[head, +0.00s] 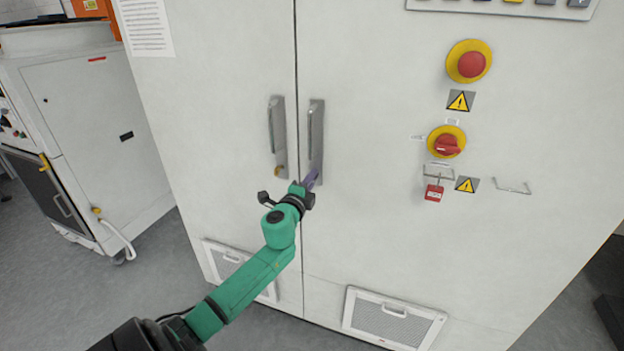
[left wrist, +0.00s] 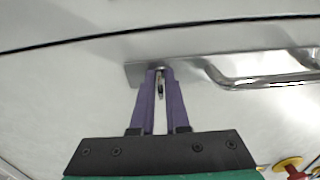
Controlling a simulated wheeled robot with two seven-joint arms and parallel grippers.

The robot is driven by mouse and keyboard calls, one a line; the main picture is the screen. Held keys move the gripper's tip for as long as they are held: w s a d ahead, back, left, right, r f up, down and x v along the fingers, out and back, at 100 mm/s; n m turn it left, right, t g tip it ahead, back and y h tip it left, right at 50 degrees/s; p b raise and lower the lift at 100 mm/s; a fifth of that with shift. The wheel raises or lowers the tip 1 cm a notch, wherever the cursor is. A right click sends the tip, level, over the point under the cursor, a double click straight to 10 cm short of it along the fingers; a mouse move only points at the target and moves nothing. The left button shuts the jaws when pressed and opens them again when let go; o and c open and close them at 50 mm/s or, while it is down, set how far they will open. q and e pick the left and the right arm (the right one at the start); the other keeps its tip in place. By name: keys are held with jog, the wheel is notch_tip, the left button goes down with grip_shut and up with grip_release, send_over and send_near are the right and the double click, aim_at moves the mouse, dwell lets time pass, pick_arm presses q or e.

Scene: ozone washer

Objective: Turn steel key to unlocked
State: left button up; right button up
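The cabinet's right door handle (head: 316,135) is a long grey metal lever on a plate, and it runs across the left wrist view (left wrist: 255,75). My left gripper (head: 312,179) is at the lower end of this handle. In the left wrist view its two purple fingers (left wrist: 160,73) are close together at the end of the handle plate. A small metal piece, seemingly the steel key (left wrist: 160,88), shows between them, and the fingers appear shut on it. The key's angle is mostly hidden by the fingers. My right gripper is not in view.
The left door handle (head: 278,135) stands close beside, with a brass-coloured piece (head: 279,171) at its lower end. To the right are an emergency stop (head: 470,63), a red rotary switch (head: 447,146) and a red padlock (head: 433,192). Low vent grilles (head: 394,318) sit below.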

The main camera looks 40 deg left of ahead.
pick_arm(q)
jog(key=shift+o, duration=0.9)
jog(key=b+v, duration=0.1)
jog(key=v, duration=1.3)
jog(key=shift+s+b, duration=0.25)
jog(key=shift+b, duration=0.15)
jog(key=shift+d, duration=0.1)
